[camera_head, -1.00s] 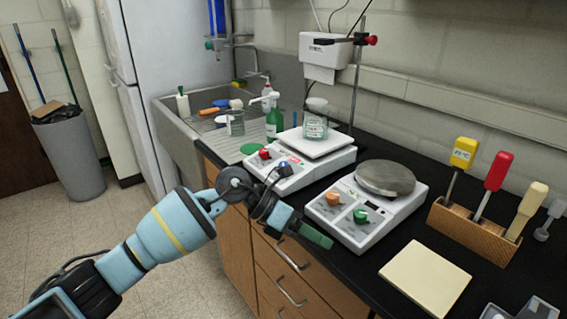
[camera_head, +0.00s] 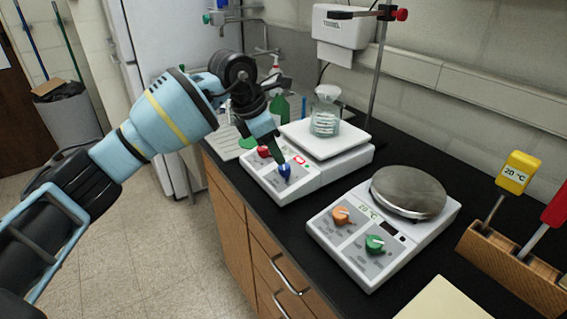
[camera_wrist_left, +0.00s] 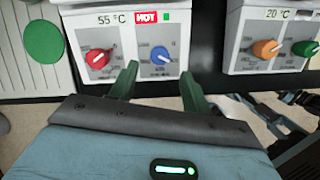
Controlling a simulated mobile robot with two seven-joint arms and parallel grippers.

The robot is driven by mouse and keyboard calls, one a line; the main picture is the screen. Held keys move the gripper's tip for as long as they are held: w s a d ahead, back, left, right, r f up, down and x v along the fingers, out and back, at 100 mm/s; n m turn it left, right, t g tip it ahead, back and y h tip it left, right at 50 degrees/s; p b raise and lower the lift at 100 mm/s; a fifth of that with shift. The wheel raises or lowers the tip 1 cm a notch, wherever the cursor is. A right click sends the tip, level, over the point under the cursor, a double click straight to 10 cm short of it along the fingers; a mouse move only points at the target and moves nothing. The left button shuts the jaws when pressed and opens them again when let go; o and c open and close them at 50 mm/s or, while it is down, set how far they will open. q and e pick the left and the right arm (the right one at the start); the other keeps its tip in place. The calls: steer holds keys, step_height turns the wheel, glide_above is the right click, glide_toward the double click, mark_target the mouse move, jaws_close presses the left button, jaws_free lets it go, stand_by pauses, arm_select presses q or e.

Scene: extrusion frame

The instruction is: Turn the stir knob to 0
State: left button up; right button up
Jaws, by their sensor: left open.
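The left hot plate (camera_head: 318,178) has a red knob (camera_head: 264,152) and a blue knob (camera_head: 284,171). In the left wrist view its display reads 55 °C beside a red HOT sign, with the red knob (camera_wrist_left: 97,58) left and the blue knob (camera_wrist_left: 161,56) right. The small dial labels are too blurred to tell which knob is stir. My left gripper (camera_head: 273,150) is just above the blue knob. In the wrist view its green fingers (camera_wrist_left: 160,74) are open, one on each side of the blue knob, with no clear contact. My right gripper is not in view.
A glass beaker (camera_head: 325,121) stands on the left plate. A second hot plate (camera_head: 372,257), with orange (camera_head: 341,215) and green (camera_head: 375,244) knobs, is close on the right. A stand rod (camera_head: 379,70) rises behind. A wooden rack (camera_head: 512,268) is at right.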

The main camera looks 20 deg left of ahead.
mark_target(284, 166)
arm_select(q)
steer(key=x, duration=0.6)
steer(key=shift+w+d+f, duration=0.1)
steer(key=shift+w+f, duration=0.05)
steer(key=shift+f, duration=0.15)
steer(key=shift+c, duration=0.2)
steer(key=c, duration=0.9)
